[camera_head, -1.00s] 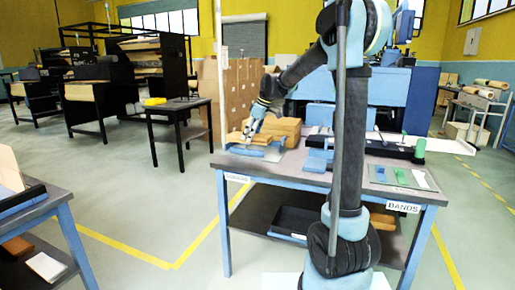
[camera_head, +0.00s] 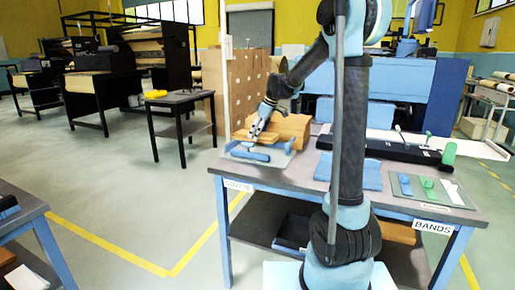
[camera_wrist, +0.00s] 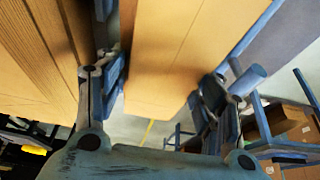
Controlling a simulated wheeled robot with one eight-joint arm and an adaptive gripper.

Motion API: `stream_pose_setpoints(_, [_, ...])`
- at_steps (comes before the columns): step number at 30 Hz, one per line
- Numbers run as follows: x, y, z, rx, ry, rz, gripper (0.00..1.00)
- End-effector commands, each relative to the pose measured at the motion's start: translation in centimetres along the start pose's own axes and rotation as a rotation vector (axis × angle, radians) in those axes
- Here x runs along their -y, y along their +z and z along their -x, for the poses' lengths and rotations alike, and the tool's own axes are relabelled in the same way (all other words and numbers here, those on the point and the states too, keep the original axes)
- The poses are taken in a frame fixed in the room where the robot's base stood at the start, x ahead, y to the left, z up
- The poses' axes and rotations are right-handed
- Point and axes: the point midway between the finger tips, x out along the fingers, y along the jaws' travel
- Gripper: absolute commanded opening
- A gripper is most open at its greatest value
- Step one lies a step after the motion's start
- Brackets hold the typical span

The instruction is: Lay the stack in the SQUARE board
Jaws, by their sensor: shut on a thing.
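My gripper (camera_head: 255,131) is low over the left end of the blue-framed table and shut on a tan kraft stack (camera_wrist: 165,50), which fills the space between its fingers (camera_wrist: 160,92) in the wrist view. The SQUARE label (camera_head: 239,186) is on the table's front left edge. Above it lies a pale board (camera_head: 284,160) with blue bars (camera_head: 249,154). In the head view the fingers and held stack overlap this board and the tan pile behind, so I cannot tell whether the stack touches the board.
A larger tan pile (camera_head: 291,127) stands just behind my gripper. The BANDS label (camera_head: 432,226) is at the front right.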

Motion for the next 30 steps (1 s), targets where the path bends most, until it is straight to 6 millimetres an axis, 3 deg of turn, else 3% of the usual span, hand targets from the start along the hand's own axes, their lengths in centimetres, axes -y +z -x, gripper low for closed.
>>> stream_pose_setpoints(16, [0.4,1.6,-5.3,0.000,-0.003,0.007,0.28])
stream_pose_setpoints(23, [0.4,1.8,-5.8,0.000,-0.003,0.008,0.28])
stream_pose_setpoints(24, [0.4,1.8,-5.8,0.001,-0.003,0.008,0.64])
stream_pose_setpoints(27, [0.4,1.8,-5.8,0.000,-0.003,0.008,0.82])
stream_pose_setpoints(30, [0.4,1.8,-5.8,0.000,-0.003,0.008,0.82])
